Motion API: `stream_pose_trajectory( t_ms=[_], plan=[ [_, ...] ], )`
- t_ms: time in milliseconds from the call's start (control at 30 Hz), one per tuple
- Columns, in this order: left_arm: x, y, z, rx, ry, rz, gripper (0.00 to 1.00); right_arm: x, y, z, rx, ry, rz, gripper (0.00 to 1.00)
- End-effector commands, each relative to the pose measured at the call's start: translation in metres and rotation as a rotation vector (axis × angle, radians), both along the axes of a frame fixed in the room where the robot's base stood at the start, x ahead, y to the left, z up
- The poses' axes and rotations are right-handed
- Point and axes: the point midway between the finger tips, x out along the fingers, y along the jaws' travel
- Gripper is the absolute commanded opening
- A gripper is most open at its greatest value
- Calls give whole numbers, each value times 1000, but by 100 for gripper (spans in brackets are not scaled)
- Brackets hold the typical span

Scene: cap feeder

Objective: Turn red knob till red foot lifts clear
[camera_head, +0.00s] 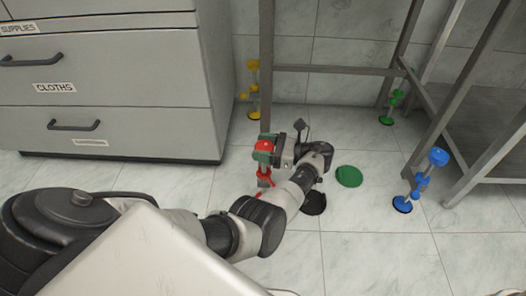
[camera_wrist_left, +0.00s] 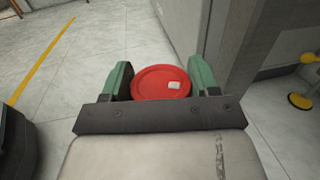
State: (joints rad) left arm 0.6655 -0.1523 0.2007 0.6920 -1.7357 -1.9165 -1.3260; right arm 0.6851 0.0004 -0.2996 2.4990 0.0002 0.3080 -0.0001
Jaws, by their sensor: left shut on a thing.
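The red knob (camera_head: 264,146) sits at the top of the red leg adjuster, by the front left leg of the metal frame. In the left wrist view the red knob (camera_wrist_left: 160,82) is a round disc with a small white mark. My left gripper (camera_head: 266,152) is shut on it, with a green finger on each side. The red foot (camera_head: 264,181) is below, partly hidden by my arm; whether it touches the floor I cannot tell. My right gripper is not in view.
Blue (camera_head: 438,157), green (camera_head: 387,120) and yellow (camera_head: 253,64) adjusters stand at the other legs. A grey drawer cabinet (camera_head: 110,120) is close on the left. A green disc (camera_head: 348,176) and a black disc (camera_head: 313,203) lie on the tiled floor.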

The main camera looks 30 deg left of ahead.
Motion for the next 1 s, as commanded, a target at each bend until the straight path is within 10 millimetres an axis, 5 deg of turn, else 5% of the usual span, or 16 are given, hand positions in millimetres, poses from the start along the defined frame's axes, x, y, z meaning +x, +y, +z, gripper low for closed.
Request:
stream_pose_trajectory(
  t_ms=[500,1000],
  plan=[
    [-2,-1,-6,-7,1,226,36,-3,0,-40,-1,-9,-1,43],
    [-3,0,-4,-5,6,274,36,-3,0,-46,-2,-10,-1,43]
  ],
)
